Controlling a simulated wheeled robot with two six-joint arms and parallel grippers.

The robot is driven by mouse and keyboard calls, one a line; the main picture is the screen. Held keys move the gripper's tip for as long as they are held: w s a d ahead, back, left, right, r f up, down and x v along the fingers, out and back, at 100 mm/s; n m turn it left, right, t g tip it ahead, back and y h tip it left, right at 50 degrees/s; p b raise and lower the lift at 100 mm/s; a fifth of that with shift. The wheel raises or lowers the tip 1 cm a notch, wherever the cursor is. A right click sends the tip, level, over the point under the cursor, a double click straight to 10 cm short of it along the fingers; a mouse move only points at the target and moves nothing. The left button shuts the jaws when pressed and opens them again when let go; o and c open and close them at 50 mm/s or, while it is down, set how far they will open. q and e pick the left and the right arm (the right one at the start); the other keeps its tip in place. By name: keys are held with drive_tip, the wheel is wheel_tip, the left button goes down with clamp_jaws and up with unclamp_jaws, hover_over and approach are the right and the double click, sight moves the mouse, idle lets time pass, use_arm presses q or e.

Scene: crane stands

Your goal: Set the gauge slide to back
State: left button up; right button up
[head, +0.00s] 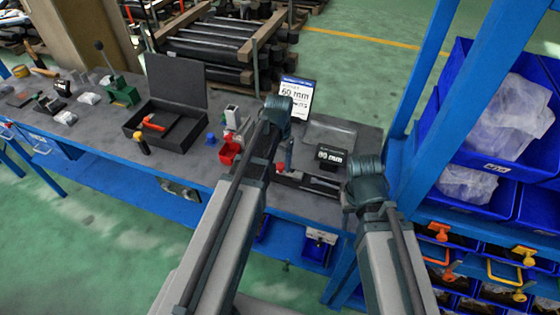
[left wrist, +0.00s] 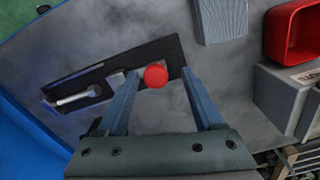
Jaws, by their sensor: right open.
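The gauge slide is a flat black plate (left wrist: 160,52) with a slot and a round red knob (left wrist: 155,75). In the head view, the plate (head: 307,184) lies on the bench, partly hidden behind my left arm, with the red knob (head: 280,167) near its left part. My left gripper (left wrist: 160,73) is open, its two blue-grey fingers on either side of the knob in the left wrist view. I cannot tell whether they touch it. A silver bar (left wrist: 78,98) lies at the plate's other end. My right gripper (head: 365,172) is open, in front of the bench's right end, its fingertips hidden.
A red bin (head: 229,153) stands left of my left arm. A sign reading 60 mm (head: 297,97) and a black labelled block (head: 330,158) stand behind the slide. An open black case (head: 180,105) is further left. A blue rack (head: 430,130) rises at the right.

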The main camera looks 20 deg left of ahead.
sight(280, 165)
use_arm(q)
wheel_tip(280, 165, up, 14)
drive_tip(key=p, duration=1.3)
drive_tip(key=shift+p, duration=0.4)
drive_tip(key=shift+d+f, duration=0.15)
drive_tip(key=shift+f, duration=0.05)
drive_tip(key=s+d+f+b, duration=0.4)
drive_tip(key=s+d+b, duration=0.1)
drive_tip(key=s+d, duration=0.2)
drive_tip(key=s+d+f+y+b, duration=0.1)
drive_tip(key=s+d+f+b, duration=0.4)
drive_tip(key=s+d, duration=0.2)
drive_tip(key=shift+s+f, duration=0.3)
drive_tip(key=shift+s, duration=0.15)
drive_tip(key=shift+w, duration=0.1)
